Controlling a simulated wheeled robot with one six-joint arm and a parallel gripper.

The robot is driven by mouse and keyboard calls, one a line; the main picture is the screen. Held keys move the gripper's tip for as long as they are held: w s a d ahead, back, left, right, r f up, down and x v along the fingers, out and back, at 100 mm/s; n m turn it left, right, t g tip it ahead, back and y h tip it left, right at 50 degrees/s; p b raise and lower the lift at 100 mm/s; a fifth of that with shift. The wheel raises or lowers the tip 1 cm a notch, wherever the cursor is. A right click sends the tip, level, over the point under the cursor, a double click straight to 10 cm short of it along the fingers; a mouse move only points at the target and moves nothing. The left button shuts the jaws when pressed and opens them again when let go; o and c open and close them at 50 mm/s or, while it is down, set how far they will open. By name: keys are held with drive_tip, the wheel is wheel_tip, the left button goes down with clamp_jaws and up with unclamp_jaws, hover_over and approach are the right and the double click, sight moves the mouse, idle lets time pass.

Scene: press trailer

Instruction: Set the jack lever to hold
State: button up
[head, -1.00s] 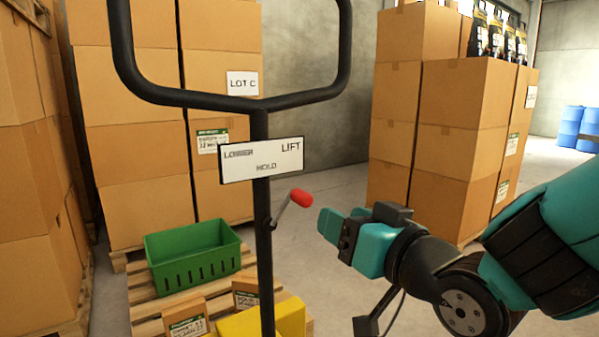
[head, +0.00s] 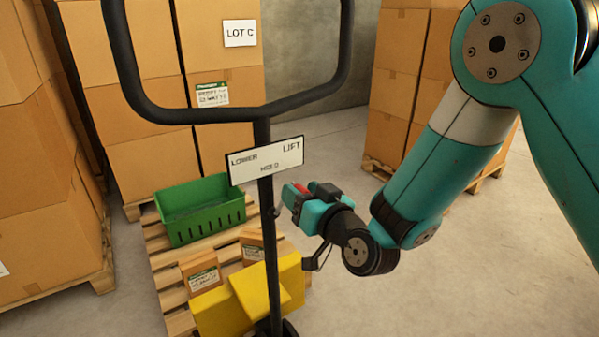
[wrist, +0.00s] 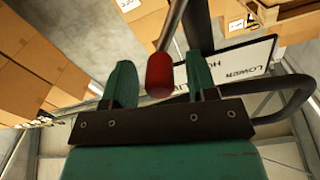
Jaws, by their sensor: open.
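The jack lever, a thin grey rod with a red knob (wrist: 159,75), sticks out from the black handle post (head: 271,240). In the wrist view the knob lies between the two teal fingers of my gripper (wrist: 160,84), with gaps on both sides. In the head view my gripper (head: 288,198) is just right of the post, and the red knob (head: 301,189) shows partly behind it; most of the rod is hidden. My gripper is open around the knob. A white sign (head: 266,160) above reads LOWER at left, LIFT at right and HOLD at lower middle.
The black loop handle (head: 170,113) rises above the sign. A pallet (head: 160,262) behind the post carries a green crate (head: 205,222) and small boxes. A yellow jack body (head: 225,312) is low at the post. Carton stacks stand behind; the floor at right is clear.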

drive_tip(key=shift+w+a+p, duration=0.35)
drive_tip(key=shift+w+p, duration=0.05)
drive_tip(key=shift+w, duration=0.05)
drive_tip(key=shift+f, duration=0.1)
